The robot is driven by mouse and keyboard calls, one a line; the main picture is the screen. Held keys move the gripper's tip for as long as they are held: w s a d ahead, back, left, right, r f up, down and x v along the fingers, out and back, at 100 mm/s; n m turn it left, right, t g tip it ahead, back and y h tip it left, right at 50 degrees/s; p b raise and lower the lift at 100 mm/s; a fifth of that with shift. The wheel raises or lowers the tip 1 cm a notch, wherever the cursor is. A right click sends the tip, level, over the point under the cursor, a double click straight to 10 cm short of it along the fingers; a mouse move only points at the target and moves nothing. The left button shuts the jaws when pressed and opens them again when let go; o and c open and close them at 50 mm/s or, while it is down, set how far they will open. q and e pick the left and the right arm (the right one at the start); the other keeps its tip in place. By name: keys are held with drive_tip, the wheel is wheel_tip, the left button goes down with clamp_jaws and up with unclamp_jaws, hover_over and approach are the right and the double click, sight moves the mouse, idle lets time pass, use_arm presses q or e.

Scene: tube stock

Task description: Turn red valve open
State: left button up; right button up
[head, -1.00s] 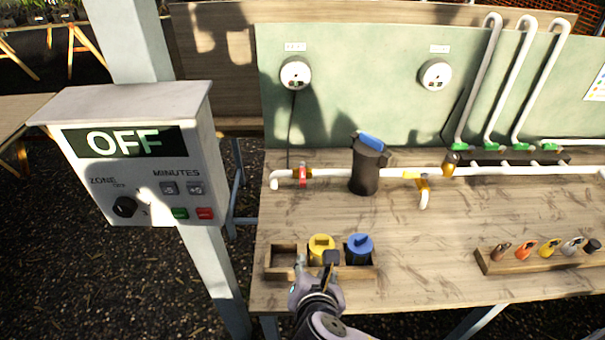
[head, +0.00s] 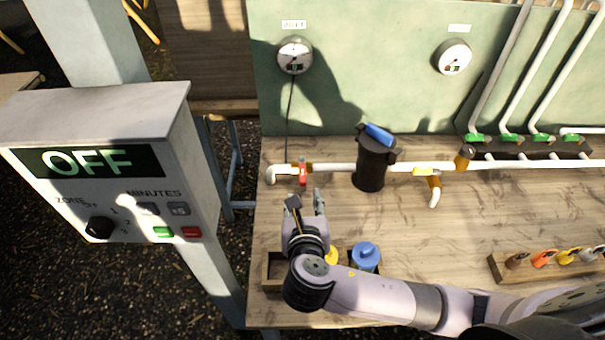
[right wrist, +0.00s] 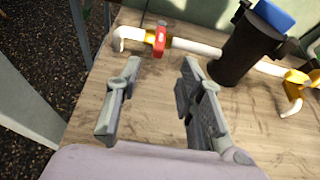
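The red valve (head: 302,171) is a small red handle on the white pipe, near the pipe's left end, at the back of the bench. Its handle lies across the pipe. It also shows in the right wrist view (right wrist: 159,41), with yellow fittings beside it. My right gripper (head: 306,198) is just in front of the valve, above the bench, with its fingers pointing toward the pipe. In the right wrist view the two fingers (right wrist: 160,88) stand wide apart with nothing between them. The valve is beyond the fingertips, not touched. My left gripper is not in view.
A black canister with a blue top (head: 371,160) stands on the pipe right of the valve. A wooden tray (head: 272,272) with yellow and blue lidded pots is below my arm. A control box (head: 100,150) reading OFF is at left. A yellow-handled valve (head: 427,172) is farther right.

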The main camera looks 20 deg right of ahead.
sight(303, 177)
drive_tip(key=p+x, duration=0.1)
drive_tip(key=x, duration=1)
drive_tip(key=shift+w+f, duration=0.1)
drive_tip(key=shift+w, duration=0.15)
drive_tip(key=shift+w+d+f, duration=0.15)
drive_tip(key=shift+w+f, duration=0.1)
drive_tip(key=shift+w, duration=0.15)
drive_tip(key=c, duration=0.8)
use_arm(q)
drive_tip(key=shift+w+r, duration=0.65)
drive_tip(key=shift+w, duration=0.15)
use_arm(e)
clamp_jaws()
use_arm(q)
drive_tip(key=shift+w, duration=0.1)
